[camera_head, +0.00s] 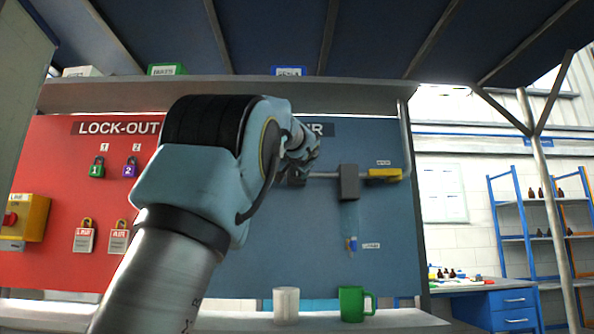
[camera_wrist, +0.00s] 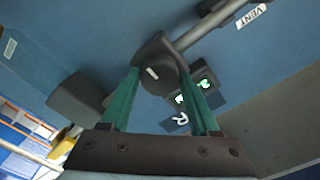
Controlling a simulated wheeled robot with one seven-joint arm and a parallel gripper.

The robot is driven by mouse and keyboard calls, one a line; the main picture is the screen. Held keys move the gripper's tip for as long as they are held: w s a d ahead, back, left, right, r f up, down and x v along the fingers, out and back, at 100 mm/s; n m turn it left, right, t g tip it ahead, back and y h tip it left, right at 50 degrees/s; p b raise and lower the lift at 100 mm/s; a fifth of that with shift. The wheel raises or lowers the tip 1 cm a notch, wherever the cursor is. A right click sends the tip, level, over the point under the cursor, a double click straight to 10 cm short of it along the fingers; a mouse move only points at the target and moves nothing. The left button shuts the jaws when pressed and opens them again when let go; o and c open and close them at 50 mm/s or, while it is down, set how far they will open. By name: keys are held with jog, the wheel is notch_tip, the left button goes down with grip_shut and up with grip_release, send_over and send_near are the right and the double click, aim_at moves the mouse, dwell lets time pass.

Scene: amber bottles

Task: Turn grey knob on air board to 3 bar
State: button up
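The grey knob (camera_wrist: 158,76) is dark, round and has a short white mark on its face, in the wrist view. My gripper (camera_wrist: 159,70) has two green fingers, set apart, with their tips on either side of the knob. I cannot tell whether the tips touch it. A small dark display (camera_wrist: 204,84) with green digits sits right beside the knob, partly hidden by the right finger; its reading is not clear. In the head view my gripper (camera_head: 302,150) is at the blue air board (camera_head: 300,230), and my arm hides the knob.
A grey pipe (camera_head: 322,175) runs from there to a dark grey block (camera_head: 349,182) and a yellow valve piece (camera_head: 384,175). A white mug (camera_head: 286,305) and a green mug (camera_head: 352,303) stand on the ledge below. A red lock-out board (camera_head: 50,150) is at left.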

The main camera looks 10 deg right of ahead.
jog(key=o, duration=0.3)
jog(key=shift+o, duration=0.2)
jog(key=s+a+b, duration=0.2)
jog(key=s+b, duration=0.4)
jog(key=s, duration=0.4)
jog(key=shift+s, duration=0.35)
